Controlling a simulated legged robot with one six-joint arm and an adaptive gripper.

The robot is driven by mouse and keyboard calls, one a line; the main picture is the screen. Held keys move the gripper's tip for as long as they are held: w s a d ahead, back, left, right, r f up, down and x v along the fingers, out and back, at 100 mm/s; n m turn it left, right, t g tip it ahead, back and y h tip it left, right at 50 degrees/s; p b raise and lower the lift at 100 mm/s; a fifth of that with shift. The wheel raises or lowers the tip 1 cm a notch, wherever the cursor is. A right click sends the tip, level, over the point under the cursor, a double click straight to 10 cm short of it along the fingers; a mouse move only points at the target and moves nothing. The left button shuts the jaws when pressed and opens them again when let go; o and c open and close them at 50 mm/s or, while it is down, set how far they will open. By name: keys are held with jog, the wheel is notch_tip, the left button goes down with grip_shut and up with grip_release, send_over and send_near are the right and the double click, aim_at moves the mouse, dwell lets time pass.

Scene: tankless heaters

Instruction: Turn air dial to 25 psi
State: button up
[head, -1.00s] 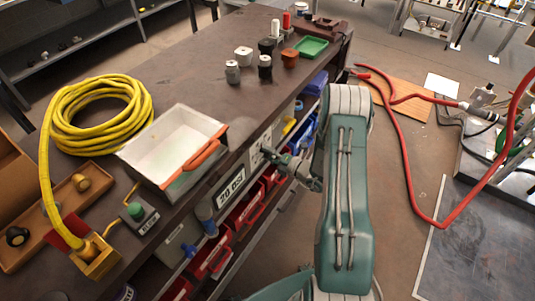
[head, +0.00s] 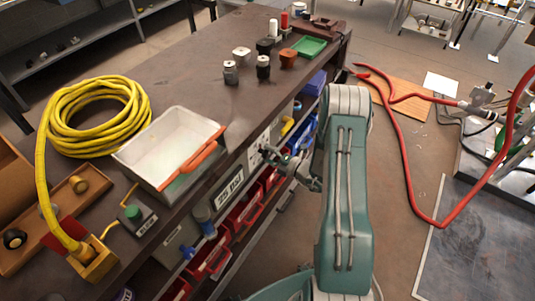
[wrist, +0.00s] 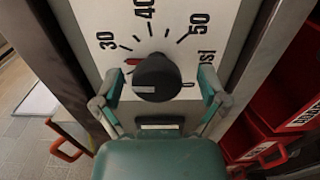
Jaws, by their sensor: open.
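The air dial is a black round knob (wrist: 157,77) on a white panel printed with 30, 40, 50 and "psi", seen in the wrist view. A pale pointer mark on the knob faces left, and a small red mark (wrist: 133,61) lies at its upper left. My gripper (wrist: 161,83) is open, with one green finger on each side of the knob and a visible gap on both sides. In the head view my gripper (head: 270,153) is at the bench's side panel, and the knob is hard to make out there. A label (head: 228,188) below reads 25 psi.
A dark bench (head: 175,75) carries a coiled yellow hose (head: 98,112), a white tray (head: 165,145) with an orange handle, and several small bottles. Red bins (head: 213,258) sit under the bench. A red hose (head: 403,185) lies on the open floor at right.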

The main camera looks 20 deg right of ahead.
jog(key=shift+a, duration=0.1)
jog(key=shift+s, duration=0.15)
jog(key=v, duration=1.1)
jog(key=shift+s+d, duration=0.25)
jog(key=shift+d, duration=0.15)
jog(key=shift+f, duration=0.1)
jog(key=w+a+n, duration=0.2)
jog(key=w+n, duration=0.1)
jog(key=n, duration=0.3)
jog(key=w+a+n+g+y, duration=0.1)
jog(key=w+a+n, duration=0.1)
jog(key=n, duration=0.4)
jog(key=w+a+n+y, duration=0.1)
jog(key=w+a+n, duration=0.1)
jog(key=w+n, duration=0.3)
jog(key=shift+a+r+n, duration=0.2)
jog(key=shift+a+n, duration=0.1)
jog(key=shift+n, duration=0.4)
